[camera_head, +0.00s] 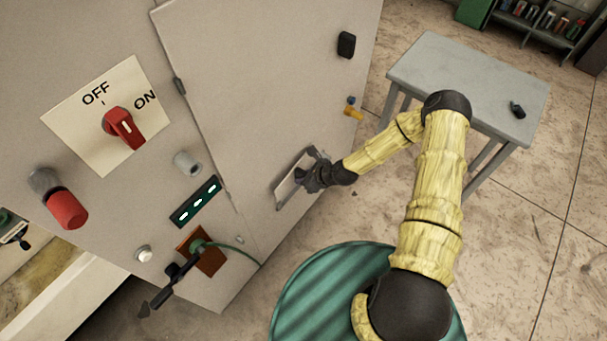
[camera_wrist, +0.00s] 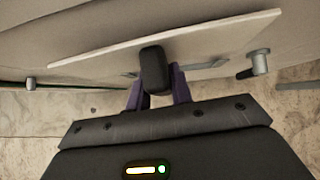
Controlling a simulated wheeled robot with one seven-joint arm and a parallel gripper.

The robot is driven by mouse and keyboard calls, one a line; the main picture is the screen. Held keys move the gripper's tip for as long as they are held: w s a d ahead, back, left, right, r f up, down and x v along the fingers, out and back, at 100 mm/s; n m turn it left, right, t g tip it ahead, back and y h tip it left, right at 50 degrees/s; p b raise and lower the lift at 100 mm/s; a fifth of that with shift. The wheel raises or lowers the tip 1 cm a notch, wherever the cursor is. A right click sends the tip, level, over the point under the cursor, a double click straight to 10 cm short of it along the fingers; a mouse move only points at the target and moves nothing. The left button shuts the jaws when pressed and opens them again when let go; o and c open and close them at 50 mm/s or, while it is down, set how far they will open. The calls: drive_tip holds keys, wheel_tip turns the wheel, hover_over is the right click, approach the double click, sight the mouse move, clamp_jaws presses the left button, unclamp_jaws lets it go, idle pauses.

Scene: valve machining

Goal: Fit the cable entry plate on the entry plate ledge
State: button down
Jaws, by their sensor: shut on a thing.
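My gripper (camera_head: 312,177) is at the lower part of the grey cabinet door (camera_head: 265,80). It is shut on the dark knob of the cable entry plate (camera_head: 293,182), a flat pale panel. In the wrist view, the plate (camera_wrist: 215,33) spans the top, tilted up to the right. Its black knob (camera_wrist: 153,70) sits between the purple fingers of my gripper (camera_wrist: 156,88). The plate is close to the cabinet face; I cannot tell whether it touches. I cannot make out the entry plate ledge clearly.
A metal peg (camera_wrist: 259,62) stands at the plate's right in the wrist view. A red OFF/ON switch (camera_head: 122,127) and a red knob (camera_head: 67,208) are on the cabinet's left. A grey table (camera_head: 440,65) with a small black item (camera_head: 517,109) stands right. A green ribbed drum (camera_head: 320,290) is below.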

drive_tip(key=shift+w+r+m+t, duration=0.4)
drive_tip(key=shift+w+r+t, duration=0.15)
drive_tip(key=shift+w, duration=0.2)
drive_tip(key=shift+r, duration=0.1)
drive_tip(key=shift+s+d, duration=0.1)
drive_tip(key=shift+w+a+f+b, duration=0.1)
drive_tip(key=shift+a+f+b, duration=0.05)
drive_tip(key=shift+f+b, duration=1.15)
drive_tip(key=shift+w+a+f+b, duration=0.15)
drive_tip(key=shift+f+b, duration=0.6)
drive_tip(key=shift+f, duration=0.9)
drive_tip(key=shift+w, duration=0.1)
